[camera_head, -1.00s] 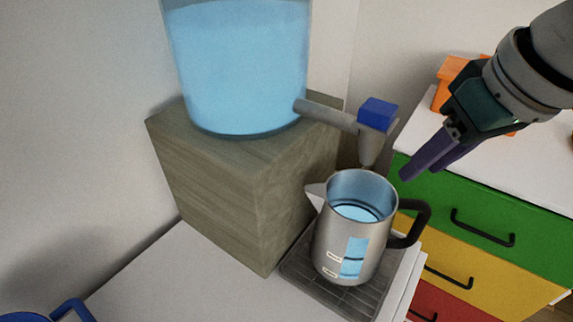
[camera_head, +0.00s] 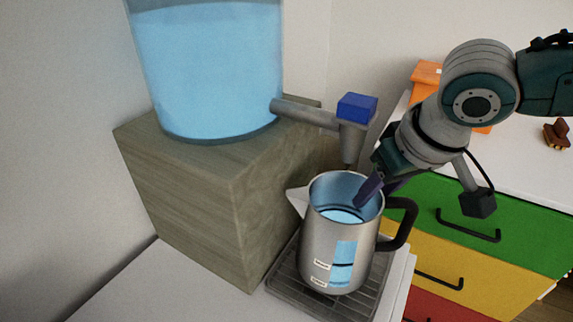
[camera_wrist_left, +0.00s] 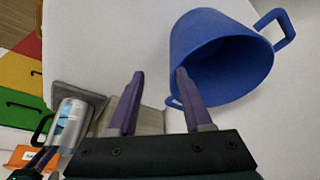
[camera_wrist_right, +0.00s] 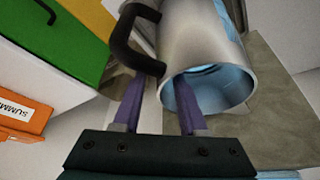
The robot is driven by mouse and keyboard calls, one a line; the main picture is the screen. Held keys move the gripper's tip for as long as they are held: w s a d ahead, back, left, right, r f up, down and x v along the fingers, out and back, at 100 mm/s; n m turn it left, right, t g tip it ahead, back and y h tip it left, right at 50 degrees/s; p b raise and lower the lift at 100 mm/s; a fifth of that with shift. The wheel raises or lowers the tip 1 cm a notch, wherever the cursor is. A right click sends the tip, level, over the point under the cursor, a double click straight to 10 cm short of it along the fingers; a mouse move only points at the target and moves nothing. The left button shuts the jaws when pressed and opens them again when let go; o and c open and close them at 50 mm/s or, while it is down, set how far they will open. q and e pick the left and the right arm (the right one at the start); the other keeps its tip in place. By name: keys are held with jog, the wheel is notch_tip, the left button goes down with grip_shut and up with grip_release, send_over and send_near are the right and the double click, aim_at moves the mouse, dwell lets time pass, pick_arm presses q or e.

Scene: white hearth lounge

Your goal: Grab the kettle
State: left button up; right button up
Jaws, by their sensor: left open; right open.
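The kettle (camera_head: 325,235) is a brushed-steel jug with a black handle on its right. It stands upright on a dark drip grate (camera_head: 285,290) under the dispenser's tap, with water inside. My right gripper (camera_head: 380,188) is open at its top: one finger reaches over the mouth, the other is on the handle side. The right wrist view shows the kettle (camera_wrist_right: 195,40) the same way, its wall between the fingers (camera_wrist_right: 159,105); contact cannot be told. My left gripper (camera_wrist_left: 158,100) is open and empty, out of the head view, near a blue pitcher (camera_wrist_left: 210,45).
A water tank (camera_head: 210,70) stands on a wooden block (camera_head: 190,190); its blue-topped tap (camera_head: 357,108) is just above the kettle. A drawer chest with a green drawer (camera_head: 445,210) and an orange box (camera_head: 425,75) are at the right. White counter is clear at front left.

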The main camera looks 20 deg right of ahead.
grip_shut()
dwell(0.3)
jog(key=shift+a, duration=0.1)
dwell(1.0)
